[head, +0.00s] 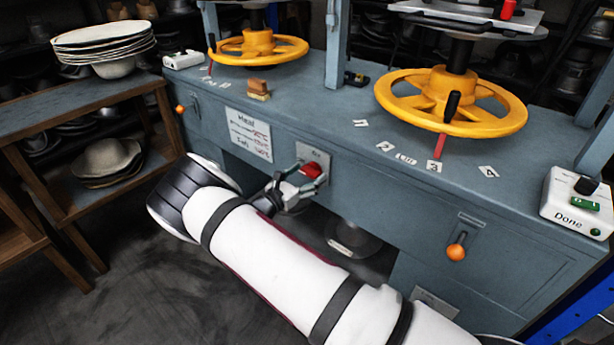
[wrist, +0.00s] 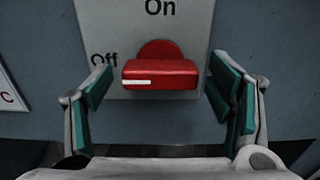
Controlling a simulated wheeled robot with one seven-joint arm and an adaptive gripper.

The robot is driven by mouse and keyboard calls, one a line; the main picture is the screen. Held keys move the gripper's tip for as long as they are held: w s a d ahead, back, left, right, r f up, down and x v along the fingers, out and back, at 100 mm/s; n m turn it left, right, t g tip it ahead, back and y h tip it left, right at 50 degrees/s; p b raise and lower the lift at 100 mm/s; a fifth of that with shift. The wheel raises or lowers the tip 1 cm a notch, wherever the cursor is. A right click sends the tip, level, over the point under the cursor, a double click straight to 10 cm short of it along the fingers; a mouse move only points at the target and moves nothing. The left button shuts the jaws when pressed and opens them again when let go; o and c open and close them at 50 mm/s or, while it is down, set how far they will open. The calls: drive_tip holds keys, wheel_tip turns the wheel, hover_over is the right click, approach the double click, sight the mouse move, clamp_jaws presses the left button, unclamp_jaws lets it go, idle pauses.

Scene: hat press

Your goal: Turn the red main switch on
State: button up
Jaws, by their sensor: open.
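The red main switch (head: 312,170) sits on a grey plate on the front of the blue-grey press bench. In the wrist view the red switch (wrist: 160,75) has a bar-shaped handle lying level, with a white mark at its left end. The mark points toward the word "Off"; "On" is printed above. My gripper (head: 300,182) is in front of the plate, and in the wrist view its fingers (wrist: 160,88) stand open on either side of the handle, with gaps on both sides. The fingers appear not to touch the handle.
Two yellow handwheels (head: 450,100) stand on the bench top. A "Heat" notice (head: 248,134) is left of the switch plate. Orange knobs (head: 456,252) stick out from the bench front. A white "Done" box (head: 577,205) sits at the right. A wooden shelf (head: 75,100) with hats stands at the left.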

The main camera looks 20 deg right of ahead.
drive_tip(key=c, duration=1.2)
drive_tip(key=shift+o, duration=0.2)
drive_tip(key=shift+m, duration=0.4)
drive_tip(key=m, duration=0.3)
drive_tip(key=shift+m, duration=0.4)
drive_tip(key=m+p, duration=0.1)
drive_tip(key=m, duration=0.3)
drive_tip(key=shift+a+m, duration=0.1)
drive_tip(key=shift+m, duration=0.2)
drive_tip(key=m+p, duration=0.1)
drive_tip(key=m, duration=0.3)
drive_tip(key=m+p, duration=0.1)
drive_tip(key=m, duration=0.3)
drive_tip(key=shift+m, duration=0.3)
